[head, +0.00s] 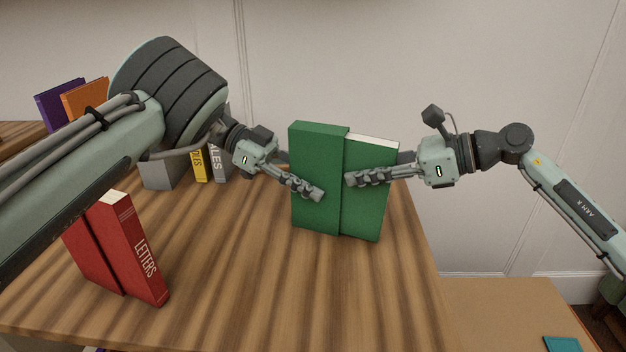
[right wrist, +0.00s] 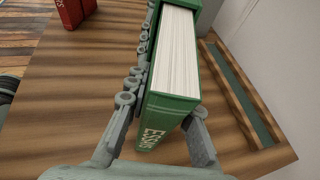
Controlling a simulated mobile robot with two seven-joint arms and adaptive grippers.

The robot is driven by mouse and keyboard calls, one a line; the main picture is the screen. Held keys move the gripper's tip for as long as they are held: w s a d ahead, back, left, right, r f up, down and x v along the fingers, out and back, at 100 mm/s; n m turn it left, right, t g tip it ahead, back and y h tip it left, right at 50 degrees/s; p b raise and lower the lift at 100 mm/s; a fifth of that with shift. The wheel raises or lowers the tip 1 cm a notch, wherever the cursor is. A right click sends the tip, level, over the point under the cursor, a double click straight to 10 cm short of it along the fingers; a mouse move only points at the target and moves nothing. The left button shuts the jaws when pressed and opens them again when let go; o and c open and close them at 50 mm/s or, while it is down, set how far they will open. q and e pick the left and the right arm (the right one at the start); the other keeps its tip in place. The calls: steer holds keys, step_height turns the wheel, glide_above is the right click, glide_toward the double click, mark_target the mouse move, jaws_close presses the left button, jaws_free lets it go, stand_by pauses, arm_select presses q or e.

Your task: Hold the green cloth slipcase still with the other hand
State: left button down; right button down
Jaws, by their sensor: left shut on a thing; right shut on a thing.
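The green cloth slipcase (head: 317,140) stands upright on the wooden table, left of centre in a pair with a green book (head: 366,220). The book has white pages and sits partly inside the slipcase, its spine end out to the right. My left gripper (head: 308,191) is shut on the slipcase from the left. My right gripper (head: 362,178) is shut on the book from the right. In the right wrist view the book (right wrist: 170,105) lies between the fingers, with lettering on its spine, and the slipcase (right wrist: 208,12) shows behind it. The far fingers are mostly hidden in the head view.
A red book marked LETTERS (head: 136,245) stands partly in a red slipcase (head: 88,258) at the front left. Yellow (head: 200,165) and grey (head: 220,160) volumes stand at the back. The table's right edge is near the green pair; the front middle is clear.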

mark_target(381, 160)
steer(key=shift+w+a+r, duration=0.1)
steer(key=shift+w+a, duration=0.15)
steer(key=shift+a, duration=0.8)
steer(key=shift+w+a+r, duration=0.1)
steer(key=shift+w+a, duration=0.15)
steer(key=shift+a, duration=0.75)
steer(key=shift+f, duration=0.1)
steer(key=c, duration=1)
jaws_free()
steer(key=shift+d, duration=0.1)
steer(key=shift+d, duration=0.2)
steer(key=v, duration=0.6)
steer(key=shift+s+d, duration=0.1)
steer(key=shift+d, duration=0.25)
steer(key=shift+o, duration=0.6)
